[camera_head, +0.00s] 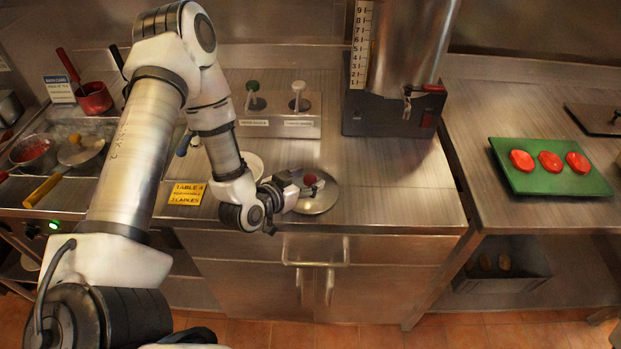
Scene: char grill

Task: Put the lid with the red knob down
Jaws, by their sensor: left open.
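The lid (325,200) is a round steel disc with a red knob (310,179). It rests on the steel counter near its front edge, at the middle of the head view. My left gripper (299,187) is at the lid's left side with its fingers around or just beside the knob. It is open, and I cannot tell whether a finger touches the knob. The gripper hides the lid's left part. My right gripper is not in view.
A white plate (252,164) lies behind my left wrist. A steel urn (405,45) stands at the back. A green board (550,183) with red slices is on the right counter. The counter right of the lid is clear.

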